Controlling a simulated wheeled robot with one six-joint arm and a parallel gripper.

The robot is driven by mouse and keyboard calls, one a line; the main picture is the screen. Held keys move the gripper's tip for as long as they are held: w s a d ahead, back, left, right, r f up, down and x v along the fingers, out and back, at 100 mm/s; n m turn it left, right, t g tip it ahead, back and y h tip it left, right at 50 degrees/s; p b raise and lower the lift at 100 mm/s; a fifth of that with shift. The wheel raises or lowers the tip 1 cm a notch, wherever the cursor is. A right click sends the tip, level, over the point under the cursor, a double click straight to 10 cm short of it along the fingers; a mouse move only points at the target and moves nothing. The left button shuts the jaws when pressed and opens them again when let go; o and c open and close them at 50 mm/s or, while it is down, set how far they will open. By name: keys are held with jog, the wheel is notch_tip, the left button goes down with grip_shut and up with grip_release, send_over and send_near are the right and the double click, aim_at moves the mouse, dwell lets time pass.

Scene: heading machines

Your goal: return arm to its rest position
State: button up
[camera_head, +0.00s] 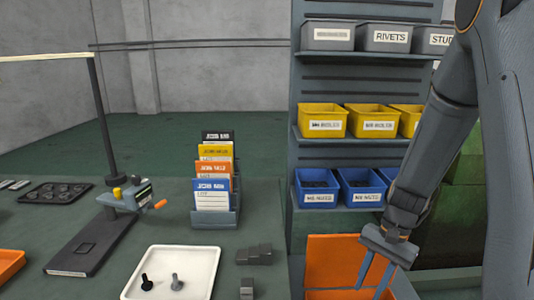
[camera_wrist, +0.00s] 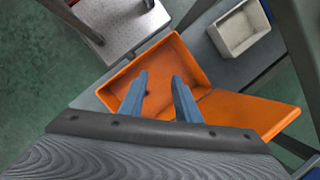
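My gripper (camera_head: 376,270) hangs at the lower right in the head view, with its two blue fingers spread apart. It also shows in the wrist view (camera_wrist: 160,88), with a gap and nothing between the fingertips. The fingers are over an orange bin (camera_wrist: 183,62), which looks almost empty apart from a small dark spot near the fingertips. In the head view the orange bin (camera_head: 330,250) is partly hidden by my gripper. My arm reaches down from the upper right.
A shelf rack (camera_head: 340,88) with grey, yellow and blue labelled bins stands behind. A white tray (camera_head: 200,265) holds two bolt-like parts. A card rack (camera_head: 230,215), dark blocks (camera_head: 255,254) and a gauge stand (camera_head: 95,240) are on the table. A grey bin (camera_wrist: 238,30) lies beyond the orange one.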

jog(key=s+a+r+n+t+h, duration=0.2)
jog(key=s+a+r+n+h, duration=0.1)
jog(key=s+a+r+n, duration=0.4)
jog(key=shift+s+r+n+t, duration=0.3)
jog(key=shift+s+r+n, duration=0.45)
jog(key=shift+s+n, duration=0.25)
dwell(0.3)
